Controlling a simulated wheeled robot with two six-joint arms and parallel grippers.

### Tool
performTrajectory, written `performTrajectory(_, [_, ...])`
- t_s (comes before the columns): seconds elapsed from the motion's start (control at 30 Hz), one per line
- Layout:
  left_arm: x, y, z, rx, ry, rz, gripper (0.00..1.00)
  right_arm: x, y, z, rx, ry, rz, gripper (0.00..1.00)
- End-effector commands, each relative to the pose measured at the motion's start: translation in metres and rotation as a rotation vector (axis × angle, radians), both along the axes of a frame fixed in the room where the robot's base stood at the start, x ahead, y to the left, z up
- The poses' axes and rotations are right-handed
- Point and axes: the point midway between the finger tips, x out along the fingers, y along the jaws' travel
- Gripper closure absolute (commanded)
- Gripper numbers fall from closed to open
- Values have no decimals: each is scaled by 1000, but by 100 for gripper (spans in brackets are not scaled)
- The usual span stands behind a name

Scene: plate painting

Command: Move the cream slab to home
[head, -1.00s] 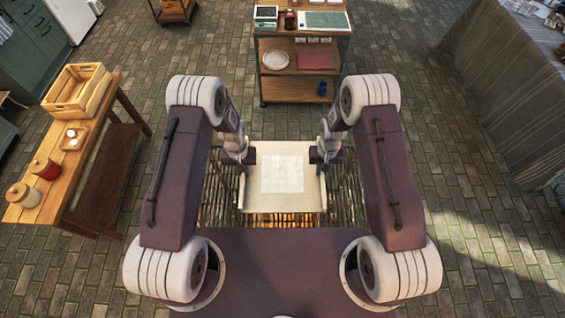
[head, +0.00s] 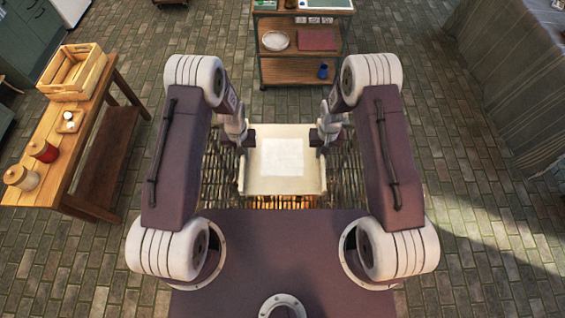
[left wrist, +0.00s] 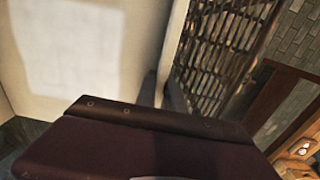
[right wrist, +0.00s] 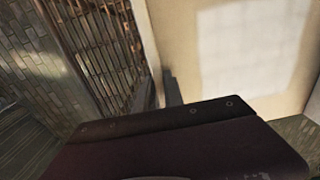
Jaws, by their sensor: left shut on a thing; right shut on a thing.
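The cream slab (head: 309,157) is a shallow pale panel with a paler square (head: 282,157) on its middle, in front of my body in the head view. My left gripper (head: 243,140) is shut on its left side and my right gripper (head: 321,140) on its right side. The slab looks about level. Its pale face also shows in the left wrist view (left wrist: 130,45) and the right wrist view (right wrist: 178,40). I cannot tell which place is home.
A dark slatted grate (head: 220,175) with an orange glow lies under the slab. A wooden shelf cart (head: 275,68) stands beyond. A wooden table (head: 75,155) with a crate (head: 75,72) and jars is at left, a cloth-draped table (head: 510,90) at right. Brick floor between is clear.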

Motion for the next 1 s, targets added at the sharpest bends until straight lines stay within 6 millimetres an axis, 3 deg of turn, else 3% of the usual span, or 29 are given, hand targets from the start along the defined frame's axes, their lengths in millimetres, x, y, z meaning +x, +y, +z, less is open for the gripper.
performTrajectory(0.27, [1, 0, -24, 0, -4, 0, 100, 1, 0, -24, 0, -3, 0, 100])
performTrajectory(0.3, [0, 0, -25, 0, -1, 0, 84, 0, 0, -26, 0, 0, 0, 84])
performTrajectory(0.37, [0, 0, -22, 0, -1, 0, 68, 0, 0, -22, 0, 0, 0, 68])
performTrajectory(0.67, [0, 0, -22, 0, -1, 0, 65, 0, 0, -22, 0, 0, 0, 65])
performTrajectory(0.77, [1, 0, -13, 0, -3, 0, 65, 0, 0, -22, 0, 0, 0, 65])
performTrajectory(1.0, [1, 0, 46, -1, -8, 0, 65, 0, 0, -22, 0, 0, 0, 65])
